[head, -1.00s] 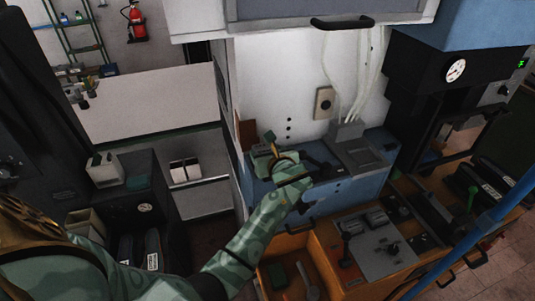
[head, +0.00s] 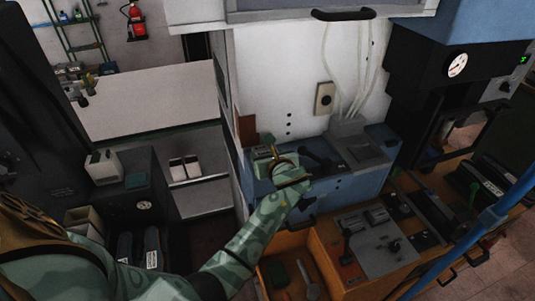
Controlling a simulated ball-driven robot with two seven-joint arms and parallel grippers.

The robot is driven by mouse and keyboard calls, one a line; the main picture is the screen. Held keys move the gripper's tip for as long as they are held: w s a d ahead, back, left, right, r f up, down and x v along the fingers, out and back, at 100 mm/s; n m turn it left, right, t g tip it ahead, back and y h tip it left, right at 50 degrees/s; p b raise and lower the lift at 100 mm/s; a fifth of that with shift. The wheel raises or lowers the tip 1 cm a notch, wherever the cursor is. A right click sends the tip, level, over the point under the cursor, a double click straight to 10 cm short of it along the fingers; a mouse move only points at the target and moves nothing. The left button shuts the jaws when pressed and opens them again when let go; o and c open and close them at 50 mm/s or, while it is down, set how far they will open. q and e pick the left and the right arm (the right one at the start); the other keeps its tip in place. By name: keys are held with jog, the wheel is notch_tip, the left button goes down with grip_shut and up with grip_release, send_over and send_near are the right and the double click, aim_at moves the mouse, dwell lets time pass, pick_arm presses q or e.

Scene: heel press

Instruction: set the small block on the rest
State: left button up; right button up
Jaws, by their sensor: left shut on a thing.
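My left arm reaches up from the lower left to the left end of the blue bench (head: 345,187). Its gripper (head: 266,149) is at the bench's back left, by the white panel. It is shut on a small greenish piece, seemingly the small block (head: 268,138), which is small and partly hidden by the fingers. I cannot tell whether the piece touches anything below it. A grey raised fixture (head: 365,152) stands on the bench to the right of the gripper; I cannot tell whether it is the rest. My right gripper is not in view.
A dark lever (head: 318,160) stands close to the right of the gripper. A black press with a dial (head: 457,64) stands at the right. A blue pole (head: 500,205) crosses the lower right.

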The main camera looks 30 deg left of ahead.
pick_arm(q)
jog(key=shift+f, duration=0.25)
jog(key=o, duration=1.3)
jog(key=shift+f, duration=0.1)
